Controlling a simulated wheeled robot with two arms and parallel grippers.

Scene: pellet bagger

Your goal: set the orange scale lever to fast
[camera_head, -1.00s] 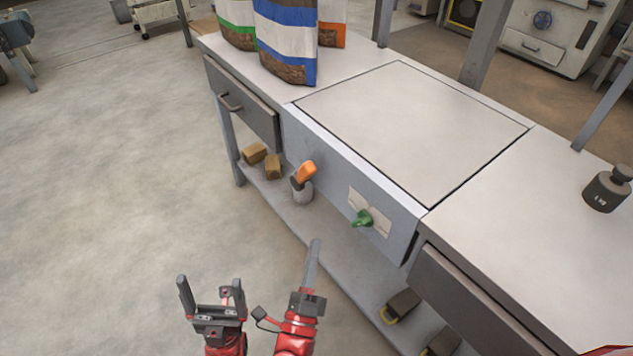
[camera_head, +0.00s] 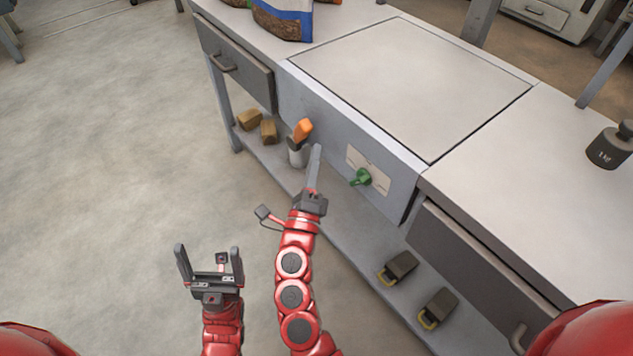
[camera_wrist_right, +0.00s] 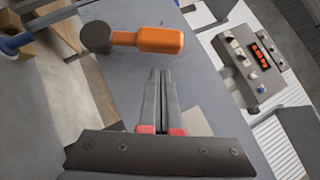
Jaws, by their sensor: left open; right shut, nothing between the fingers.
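The orange lever (camera_head: 303,130) is on the grey front panel (camera_head: 335,140) of the bench. Its handle points up and slightly right from a dark hub, and it also shows in the right wrist view (camera_wrist_right: 160,40), lying across from the dark round hub (camera_wrist_right: 97,37). My right gripper (camera_head: 316,150) is shut and empty, its tips just right of and below the lever in the head view. In the wrist view its fingers (camera_wrist_right: 160,75) end just below the handle, apparently apart from it. My left gripper (camera_head: 208,265) is open and empty over the floor, away from the panel.
A green knob (camera_head: 360,177) on a pale plate sits right of the lever. A box with an orange display (camera_wrist_right: 258,52) shows in the wrist view.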

